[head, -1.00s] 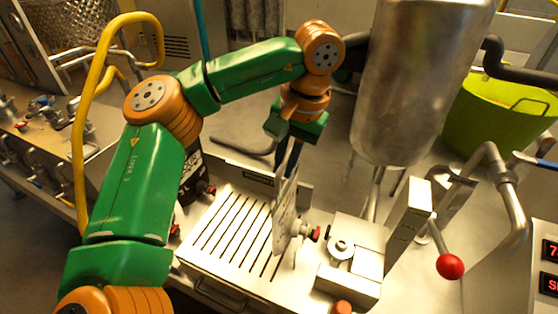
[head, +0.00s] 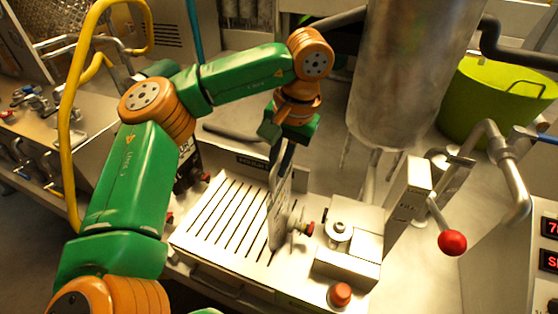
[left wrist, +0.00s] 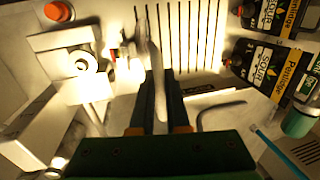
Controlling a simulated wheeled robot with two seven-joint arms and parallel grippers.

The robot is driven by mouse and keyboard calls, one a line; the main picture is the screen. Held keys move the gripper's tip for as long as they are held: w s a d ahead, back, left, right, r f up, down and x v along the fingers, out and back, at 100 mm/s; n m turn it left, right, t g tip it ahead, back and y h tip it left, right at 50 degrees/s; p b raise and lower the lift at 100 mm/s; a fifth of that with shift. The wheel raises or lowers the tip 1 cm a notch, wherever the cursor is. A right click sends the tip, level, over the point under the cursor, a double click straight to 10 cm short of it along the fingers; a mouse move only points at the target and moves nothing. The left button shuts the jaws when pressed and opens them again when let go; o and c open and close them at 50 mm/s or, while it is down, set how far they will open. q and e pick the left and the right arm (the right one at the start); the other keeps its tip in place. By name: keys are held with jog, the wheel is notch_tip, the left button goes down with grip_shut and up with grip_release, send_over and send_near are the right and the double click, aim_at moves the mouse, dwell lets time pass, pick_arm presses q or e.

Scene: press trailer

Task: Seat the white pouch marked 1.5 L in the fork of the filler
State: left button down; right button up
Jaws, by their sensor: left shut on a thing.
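My left gripper (head: 281,158) is shut on the top of a pale flat pouch (head: 278,215). The pouch hangs upright, seen nearly edge-on, over the right part of the slotted tray. Its spout with a red cap (head: 309,229) points right, toward the filler (head: 347,262), with a small gap between. The round fitting (head: 338,231) sits on top of the filler block; I cannot make out the fork clearly. In the left wrist view the pouch (left wrist: 155,72) is a thin edge between the fingers (left wrist: 160,88), with the filler (left wrist: 78,85) to its left. The volume mark is unreadable. My right gripper is out of view.
The slotted tray (head: 225,222) is bare left of the pouch. Dark labelled pouches (left wrist: 265,68) stand at its far left side.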

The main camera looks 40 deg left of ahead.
pick_arm(q)
jog(key=shift+f+b, duration=0.35)
jog(key=shift+f, duration=0.25)
jog(key=c, duration=0.8)
grip_release()
jog(key=shift+c, duration=0.2)
